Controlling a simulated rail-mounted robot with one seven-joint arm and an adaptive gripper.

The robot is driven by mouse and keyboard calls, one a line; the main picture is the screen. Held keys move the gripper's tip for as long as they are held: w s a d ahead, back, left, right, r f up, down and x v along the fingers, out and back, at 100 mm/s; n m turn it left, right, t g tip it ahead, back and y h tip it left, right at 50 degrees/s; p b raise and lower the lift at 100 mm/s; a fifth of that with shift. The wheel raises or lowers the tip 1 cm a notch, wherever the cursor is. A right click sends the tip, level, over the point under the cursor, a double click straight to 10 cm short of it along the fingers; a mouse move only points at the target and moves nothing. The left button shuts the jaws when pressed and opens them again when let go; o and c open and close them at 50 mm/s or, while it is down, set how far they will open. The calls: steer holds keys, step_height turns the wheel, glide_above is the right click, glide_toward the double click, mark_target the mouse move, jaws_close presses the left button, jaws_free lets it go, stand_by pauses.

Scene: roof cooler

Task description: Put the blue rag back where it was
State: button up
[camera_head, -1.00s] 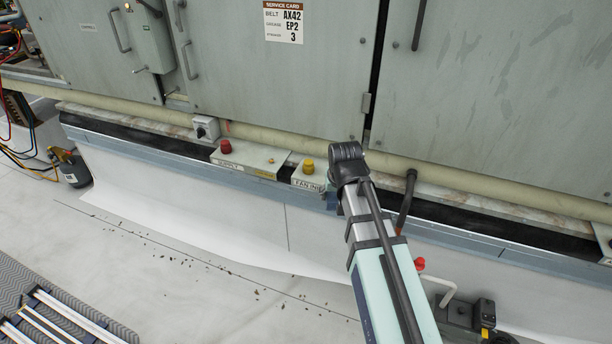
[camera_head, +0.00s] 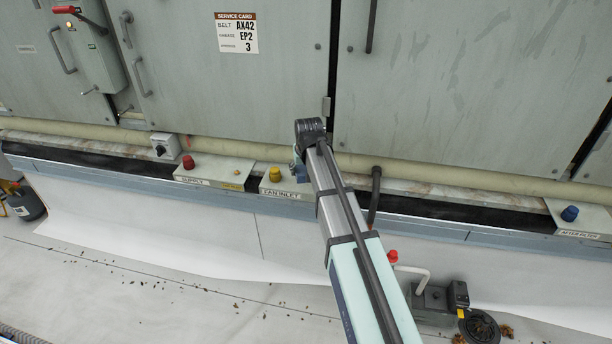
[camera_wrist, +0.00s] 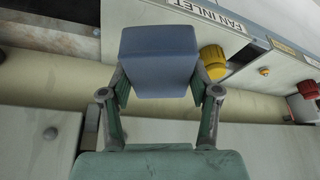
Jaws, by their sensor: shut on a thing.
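The blue rag (camera_wrist: 160,62) looks like a smooth, block-shaped piece in the wrist view. My gripper (camera_wrist: 160,88) is shut on it, with one finger at each side. The rag is beside the yellow knob (camera_wrist: 213,62) of the FAN INLET plate in that view. In the head view my gripper is mostly hidden behind my own wrist; only a small bluish patch (camera_head: 299,172) shows at its left, just right of the FAN INLET plate (camera_head: 284,186). I cannot tell whether the rag touches anything below it.
A SUPPLY plate (camera_head: 215,172) with a red knob is to the left. An AFTER FILTER plate (camera_head: 584,220) with a blue knob is at the far right. A beige pipe (camera_head: 450,181) runs along the cabinet base above a dark ledge (camera_head: 440,206). A pump-like device (camera_head: 437,300) stands below right.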

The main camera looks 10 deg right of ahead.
steer(key=w, duration=0.2)
steer(key=w+d, duration=0.1)
steer(key=w, duration=0.1)
steer(key=shift+d+r, duration=0.1)
steer(key=shift+d, duration=0.1)
step_height(320, 180, down, 2)
steer(key=shift+s+f+p, duration=0.15)
steer(key=shift+p, duration=0.15)
steer(key=shift+w+d+f+p, duration=0.1)
steer(key=shift+f+p, duration=0.1)
steer(key=shift+f, duration=1.05)
steer(key=shift+w+f+p, duration=0.1)
steer(key=shift+f+p, duration=0.05)
steer(key=shift+f, duration=1.05)
steer(key=shift+f, duration=0.15)
steer(key=o, duration=1.1)
